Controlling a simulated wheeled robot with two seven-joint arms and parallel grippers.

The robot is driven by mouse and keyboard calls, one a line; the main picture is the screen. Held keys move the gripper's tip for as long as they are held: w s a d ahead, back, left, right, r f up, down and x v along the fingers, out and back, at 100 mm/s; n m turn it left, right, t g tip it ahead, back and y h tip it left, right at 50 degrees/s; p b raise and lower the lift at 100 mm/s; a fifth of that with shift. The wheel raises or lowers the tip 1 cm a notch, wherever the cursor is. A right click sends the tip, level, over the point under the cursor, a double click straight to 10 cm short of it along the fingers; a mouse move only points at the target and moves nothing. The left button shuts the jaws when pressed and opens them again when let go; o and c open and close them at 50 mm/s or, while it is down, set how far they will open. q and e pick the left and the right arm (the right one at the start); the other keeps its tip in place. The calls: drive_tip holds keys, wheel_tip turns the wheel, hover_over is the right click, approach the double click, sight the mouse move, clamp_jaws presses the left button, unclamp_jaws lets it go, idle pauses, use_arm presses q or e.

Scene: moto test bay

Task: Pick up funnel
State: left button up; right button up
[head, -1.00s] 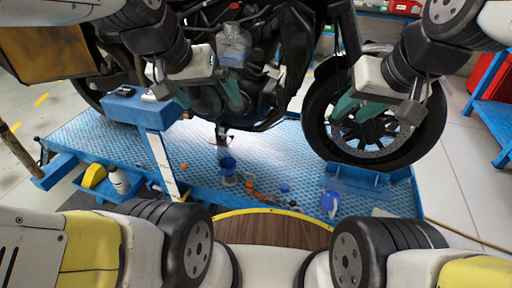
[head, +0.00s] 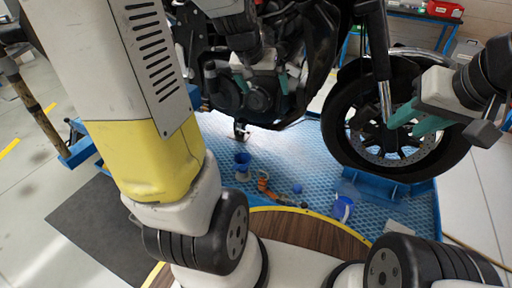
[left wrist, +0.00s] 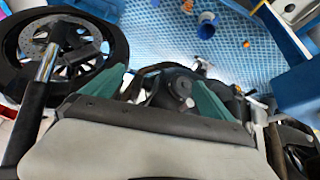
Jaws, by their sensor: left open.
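The blue funnel (head: 242,158) stands with its wide mouth up on the blue textured platform, over a small pale object. It also shows near the top of the left wrist view (left wrist: 207,17). My left gripper (head: 262,85) is open and empty in front of the motorcycle's engine, beyond and above the funnel in the head view. In the left wrist view its two teal fingers (left wrist: 160,92) are spread with nothing between them. My right gripper (head: 416,120) is in front of the front wheel, its teal fingers apart and empty.
An orange object (head: 264,185), a small blue item (head: 297,188) and a blue jug (head: 342,207) stand right of the funnel. The motorcycle's front wheel (head: 395,145) and engine rise behind. A wooden round surface (head: 305,232) is nearest. My left arm hides the platform's left part.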

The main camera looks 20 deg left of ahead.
use_arm(q)
drive_tip(key=w+a+f, duration=0.4)
drive_tip(key=w+f, duration=0.3)
drive_tip(key=f, duration=0.3)
drive_tip(key=n+g+y, duration=0.1)
drive_tip(key=y, duration=0.1)
hover_over(244, 162)
drive_tip(key=s+d, duration=0.3)
wheel_tip(244, 162, down, 20)
drive_tip(key=r, duration=0.1)
drive_tip(key=a+f, duration=0.1)
drive_tip(key=f, duration=0.5)
drive_tip(key=w+a+f, duration=0.1)
drive_tip(key=f, duration=0.5)
drive_tip(key=w+a+f, duration=0.1)
drive_tip(key=f, duration=0.5)
drive_tip(key=shift+r, duration=0.1)
drive_tip(key=c, duration=1.5)
drive_tip(key=shift+o, duration=0.2)
drive_tip(key=shift+r, duration=0.1)
